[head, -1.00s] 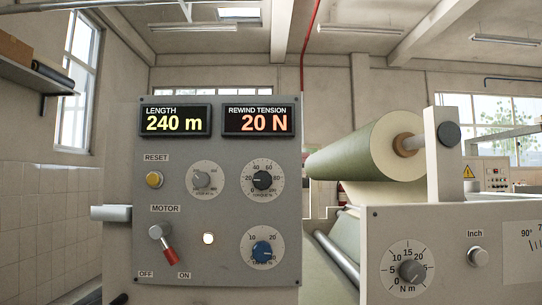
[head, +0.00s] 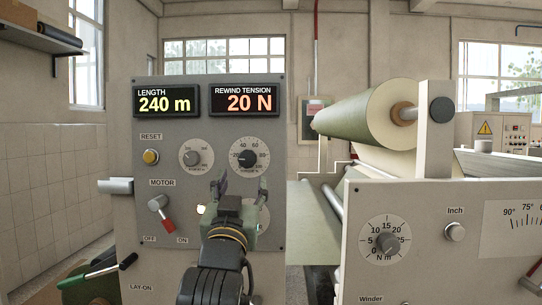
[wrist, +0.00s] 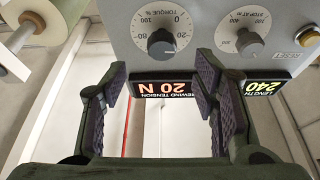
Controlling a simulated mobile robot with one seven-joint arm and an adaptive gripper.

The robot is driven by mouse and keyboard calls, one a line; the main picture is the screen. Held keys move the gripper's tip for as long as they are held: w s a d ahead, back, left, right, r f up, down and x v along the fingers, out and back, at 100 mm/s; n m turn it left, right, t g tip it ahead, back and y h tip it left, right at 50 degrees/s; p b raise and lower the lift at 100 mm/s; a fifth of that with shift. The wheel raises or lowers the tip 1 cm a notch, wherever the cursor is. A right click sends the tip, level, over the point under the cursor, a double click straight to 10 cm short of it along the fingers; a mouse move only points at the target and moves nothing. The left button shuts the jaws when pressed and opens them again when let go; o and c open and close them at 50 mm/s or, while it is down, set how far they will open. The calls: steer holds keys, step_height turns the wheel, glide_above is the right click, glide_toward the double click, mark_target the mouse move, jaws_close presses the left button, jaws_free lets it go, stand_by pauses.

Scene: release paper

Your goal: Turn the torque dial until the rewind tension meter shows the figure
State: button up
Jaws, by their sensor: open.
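The torque dial (head: 248,157) is a dark knob on a round white scale marked in percent, on the grey control panel (head: 215,130). The torque dial (wrist: 162,44) shows upside down in the wrist view, just beyond the fingers. The rewind tension meter (head: 244,100), above the dial, reads 20 N in orange; it also shows inverted in the wrist view (wrist: 167,87). My gripper (head: 240,184) is open and empty, with its fingers (wrist: 160,80) spread wide. It is in front of the panel's lower right and appears below the torque dial, hiding most of the lower blue-knobbed dial.
A stop-at dial (head: 195,153) is left of the torque dial. A yellow reset button (head: 150,157), a length display (head: 167,101) reading 240 m and a red-tipped motor lever (head: 161,215) share the panel. A winder housing with another dial (head: 386,240) stands right.

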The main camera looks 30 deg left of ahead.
mark_target(247, 162)
steer(key=p+x, duration=0.3)
steer(key=x, duration=0.5)
steer(key=shift+w+a+r+p, duration=0.2)
steer(key=shift+a+r+p, duration=0.1)
steer(key=shift+r, duration=0.05)
steer(key=shift+w+a+r, duration=0.1)
steer(key=shift+w+a, duration=0.2)
steer(key=shift+w, duration=0.25)
steer(key=shift+c, duration=0.4)
steer(key=c, duration=1.1)
